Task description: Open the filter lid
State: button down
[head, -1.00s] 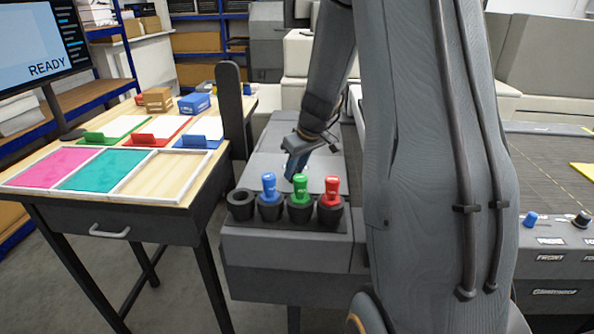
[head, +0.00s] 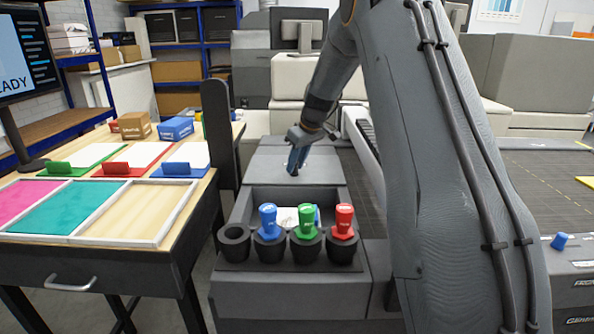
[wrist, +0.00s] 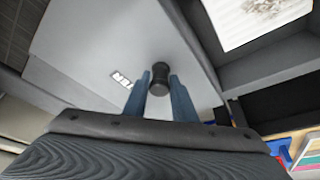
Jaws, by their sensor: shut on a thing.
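The filter lid (head: 262,163) is a flat grey panel on top of the grey unit. It is slid back, and an open recess (head: 270,197) shows in front of it. A white item (head: 287,216) lies inside, partly hidden by the coloured handles; a white sheet with a grey mark (wrist: 262,18) shows in the wrist view. My gripper (head: 297,160), with blue fingers, is shut on the lid's black knob (wrist: 158,80). In the wrist view the knob stands between the two fingertips (wrist: 160,95). A label (wrist: 122,77) on the lid is partly hidden by a finger.
Blue (head: 268,222), green (head: 307,222) and red (head: 343,222) handles stand in dark cups at the unit's front; the left cup (head: 234,241) is empty. A dark post (head: 219,135) rises on the left beside the wooden table (head: 130,215). A conveyor (head: 367,150) lies to the right.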

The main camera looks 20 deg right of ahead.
jog(key=shift+w, duration=0.2)
jog(key=shift+d, duration=0.1)
jog(key=c, duration=1.6)
grip_release()
jog(key=shift+r, duration=0.1)
jog(key=b+v, duration=0.2)
jog(key=v, duration=0.5)
jog(key=shift+s+r, duration=0.15)
jog(key=shift+r, duration=0.1)
